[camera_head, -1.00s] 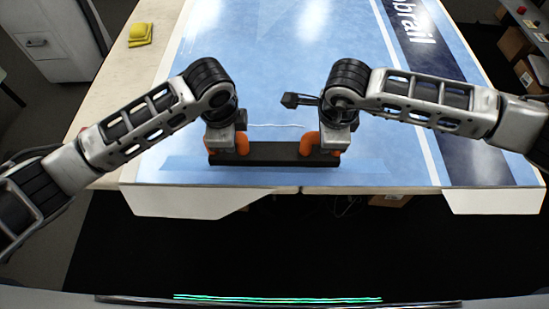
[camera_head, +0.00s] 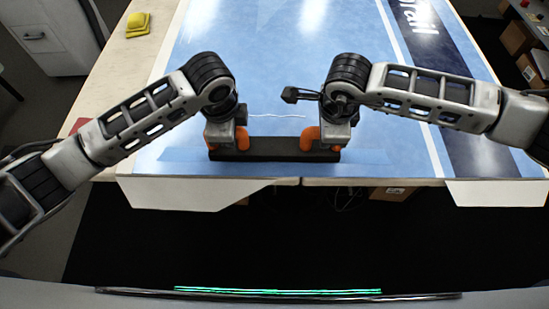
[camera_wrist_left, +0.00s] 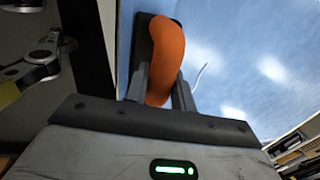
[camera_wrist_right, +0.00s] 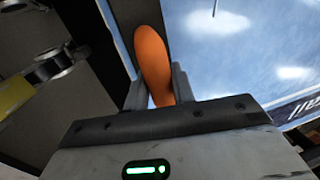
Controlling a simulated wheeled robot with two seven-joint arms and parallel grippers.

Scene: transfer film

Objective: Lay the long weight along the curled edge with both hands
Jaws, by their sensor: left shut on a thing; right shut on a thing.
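The long weight (camera_head: 270,149) is a dark bar with two orange handles, level above or on the front part of the blue film (camera_head: 280,60). My left gripper (camera_head: 240,142) is shut on its left orange handle, which also shows between the fingers in the left wrist view (camera_wrist_left: 167,60). My right gripper (camera_head: 312,140) is shut on the right handle, also seen in the right wrist view (camera_wrist_right: 153,62). I cannot tell whether the bar touches the film. A curled edge is not clearly visible; a thin wavy white line (camera_head: 277,116) lies behind the bar.
The table's front edge (camera_head: 300,180) runs just before the bar, with white flaps (camera_head: 200,194) hanging at the left and right. A yellow object (camera_head: 138,24) lies at the back left. Boxes stand at the far right.

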